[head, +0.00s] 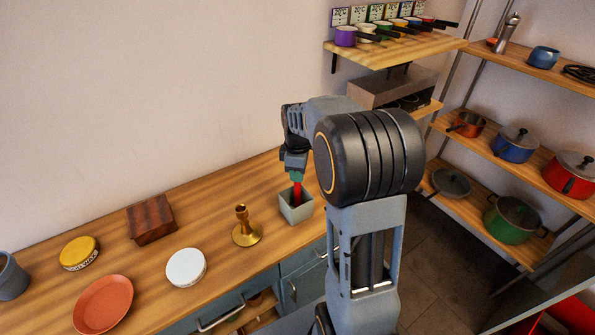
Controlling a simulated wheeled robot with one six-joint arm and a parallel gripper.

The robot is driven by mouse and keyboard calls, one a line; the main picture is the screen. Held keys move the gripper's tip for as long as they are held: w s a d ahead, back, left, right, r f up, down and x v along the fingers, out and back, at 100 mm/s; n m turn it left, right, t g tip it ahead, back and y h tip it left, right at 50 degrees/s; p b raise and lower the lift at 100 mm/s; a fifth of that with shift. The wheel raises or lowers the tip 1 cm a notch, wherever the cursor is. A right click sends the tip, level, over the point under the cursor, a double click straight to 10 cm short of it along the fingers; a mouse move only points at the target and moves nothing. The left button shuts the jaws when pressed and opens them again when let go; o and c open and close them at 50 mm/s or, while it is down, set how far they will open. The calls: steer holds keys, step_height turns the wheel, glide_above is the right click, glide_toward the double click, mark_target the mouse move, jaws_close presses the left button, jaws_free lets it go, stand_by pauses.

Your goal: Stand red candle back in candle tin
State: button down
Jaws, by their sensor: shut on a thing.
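The red candle (297,193) is upright in my gripper (297,177), which is shut on its upper end. The candle's lower part is inside or just behind the near rim of the square grey-green candle tin (295,212) on the wooden counter. The tin's wall hides the candle's lower end, so I cannot tell whether it touches the bottom.
A brass candlestick (246,228) stands just left of the tin. Farther left are a white round tin (186,267), a wooden block (151,219), a yellow-lidded tin (79,253) and an orange plate (103,304). Shelves with pots (514,219) are at right.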

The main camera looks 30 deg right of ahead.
steer(key=c, duration=0.9)
jaws_free()
steer(key=shift+r, duration=0.1)
step_height(320, 180, up, 14)
steer(key=shift+f, duration=0.2)
